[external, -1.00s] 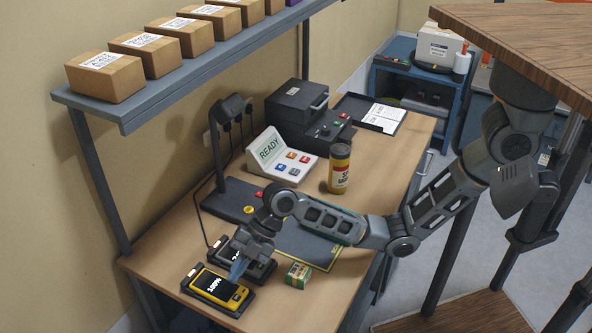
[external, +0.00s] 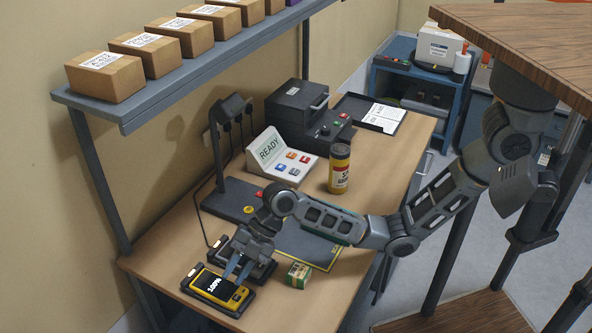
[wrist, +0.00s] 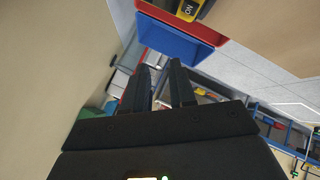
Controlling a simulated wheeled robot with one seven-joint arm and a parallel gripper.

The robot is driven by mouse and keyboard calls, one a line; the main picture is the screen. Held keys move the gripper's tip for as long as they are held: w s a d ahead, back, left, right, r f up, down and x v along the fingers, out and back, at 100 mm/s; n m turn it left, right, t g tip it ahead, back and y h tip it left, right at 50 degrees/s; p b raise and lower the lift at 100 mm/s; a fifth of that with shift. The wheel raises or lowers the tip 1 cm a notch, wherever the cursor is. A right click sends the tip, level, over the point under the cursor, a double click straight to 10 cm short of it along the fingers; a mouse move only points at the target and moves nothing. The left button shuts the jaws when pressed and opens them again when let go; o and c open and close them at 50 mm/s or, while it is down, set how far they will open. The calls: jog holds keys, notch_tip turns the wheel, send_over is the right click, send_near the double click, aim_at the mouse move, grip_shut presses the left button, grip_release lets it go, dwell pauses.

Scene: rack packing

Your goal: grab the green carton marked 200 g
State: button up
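The green carton (external: 298,274) is a small box with a yellowish label, standing on the tabletop near its front edge in the external view. Its print is too small to read. My gripper (external: 238,268) is to the left of the carton, above the area by the yellow handheld device, and apart from the carton. Its two fingers are spread with nothing between them. The wrist view also shows my gripper (wrist: 160,85) with a gap between the dark fingers. I cannot make out the carton in the wrist view.
A yellow handheld device (external: 218,287) sits in a dark cradle left of the carton. A yellow-brown jar (external: 340,168) and a READY console (external: 281,158) stand farther back. A blue bin (wrist: 172,38) shows in the wrist view. Bare tabletop (external: 290,312) lies in front of the carton.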

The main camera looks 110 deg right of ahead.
jog(key=o, duration=1.1)
notch_tip(320, 180, up, 5)
jog(key=n+t+h+b, duration=0.2)
jog(key=n+h+b, duration=0.4)
jog(key=n+h, duration=0.7)
send_over(308, 272)
jog(key=s+a, duration=0.3)
jog(key=a, duration=0.1)
notch_tip(308, 272, down, 13)
jog(key=shift+r+p, duration=0.1)
jog(key=shift+p, duration=0.2)
jog(key=shift+s+d+x, duration=0.15)
jog(key=shift+x, duration=1.75)
jog(key=shift+s+d+x, duration=0.15)
jog(key=shift+x, duration=1.8)
